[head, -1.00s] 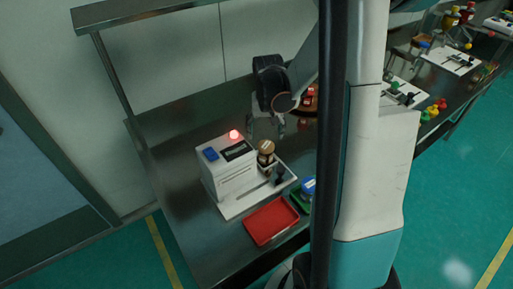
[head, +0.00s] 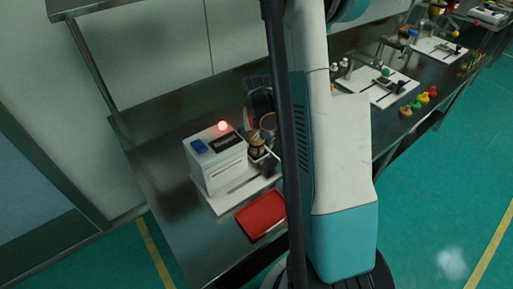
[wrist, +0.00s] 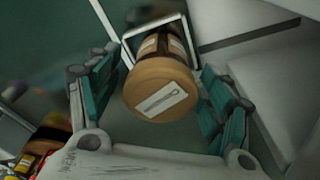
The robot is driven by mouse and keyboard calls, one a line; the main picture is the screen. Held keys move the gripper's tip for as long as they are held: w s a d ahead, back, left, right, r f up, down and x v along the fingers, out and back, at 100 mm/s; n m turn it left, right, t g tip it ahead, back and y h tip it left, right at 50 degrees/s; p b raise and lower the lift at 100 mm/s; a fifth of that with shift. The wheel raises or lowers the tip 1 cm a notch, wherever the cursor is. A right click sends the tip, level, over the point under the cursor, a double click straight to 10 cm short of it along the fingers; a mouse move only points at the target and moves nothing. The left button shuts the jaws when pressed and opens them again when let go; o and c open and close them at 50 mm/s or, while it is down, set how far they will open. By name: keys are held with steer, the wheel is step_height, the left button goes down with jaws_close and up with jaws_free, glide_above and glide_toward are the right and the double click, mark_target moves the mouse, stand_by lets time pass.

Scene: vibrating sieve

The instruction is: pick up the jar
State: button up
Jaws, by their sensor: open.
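The jar (wrist: 160,92) has a tan lid with a pale label and a dark body. In the wrist view it sits between the two open fingers of my gripper (wrist: 160,100), with a gap to the fingers at the lid. In the head view the jar (head: 257,146) stands on the white board beside the white machine. My gripper is close to the jar there, and its fingers are largely hidden behind the dark pole and my arm.
The white machine (head: 214,161) with a red light (head: 222,126) stands left of the jar. A red tray (head: 261,214) lies in front. A second white board (head: 374,84) and colored pieces (head: 419,101) are farther right on the steel bench (head: 160,186).

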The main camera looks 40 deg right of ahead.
step_height(320, 180, down, 2)
steer(key=shift+w, duration=0.1)
steer(key=shift+r, duration=0.1)
steer(key=c, duration=1.3)
